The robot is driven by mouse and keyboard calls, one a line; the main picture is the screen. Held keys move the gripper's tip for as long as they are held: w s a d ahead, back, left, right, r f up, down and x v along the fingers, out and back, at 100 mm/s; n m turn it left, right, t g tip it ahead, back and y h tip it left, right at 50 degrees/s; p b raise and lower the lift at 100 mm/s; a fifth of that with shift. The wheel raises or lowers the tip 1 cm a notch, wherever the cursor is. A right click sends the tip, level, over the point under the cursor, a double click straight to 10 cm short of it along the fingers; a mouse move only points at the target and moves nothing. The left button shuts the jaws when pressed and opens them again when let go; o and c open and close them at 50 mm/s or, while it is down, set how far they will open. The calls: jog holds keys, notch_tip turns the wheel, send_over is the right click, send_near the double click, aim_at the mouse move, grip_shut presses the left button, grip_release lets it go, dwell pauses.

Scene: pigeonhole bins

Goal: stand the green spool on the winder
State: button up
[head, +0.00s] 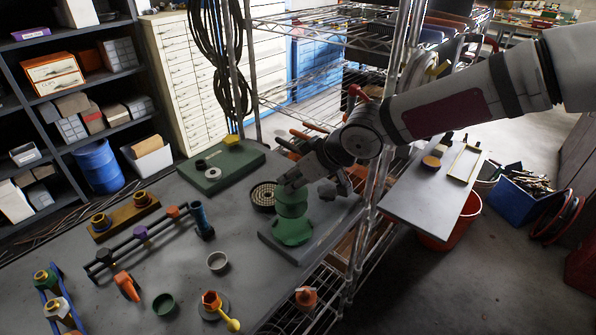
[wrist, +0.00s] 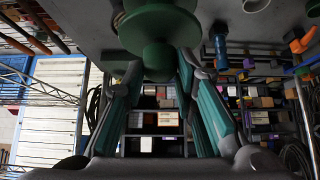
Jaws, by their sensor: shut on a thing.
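The green spool (head: 292,230) is upright under my gripper (head: 291,189), with its wide lower flange over a grey slab at the table's right end. My gripper is shut on the spool's upper part. In the wrist view the spool (wrist: 158,28) is between the two fingers of my gripper (wrist: 158,75), wide flange farthest from the camera. I cannot tell whether the flange touches the slab. A round base with an orange post and a yellow-ended arm (head: 211,300), perhaps the winder, stands at the table's front, apart from the spool.
The grey slab (head: 330,225) lies below the spool. A round black tray (head: 263,196) is just left of it, a green board (head: 219,168) behind. A grey ring (head: 217,262), a green cup (head: 164,304) and a blue-ended rack (head: 203,221) stand left. Wire shelving (head: 375,190) is close right.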

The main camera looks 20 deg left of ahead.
aim_at(295, 208)
jog(key=shift+d, duration=0.1)
jog(key=shift+f+b, duration=0.6)
jog(key=shift+f, duration=2.3)
jog(key=shift+f, duration=0.15)
jog(key=shift+f, duration=0.35)
jog(key=shift+f+b, duration=0.3)
jog(key=shift+f, duration=0.35)
jog(key=o, duration=1.1)
jog(key=shift+f, duration=0.1)
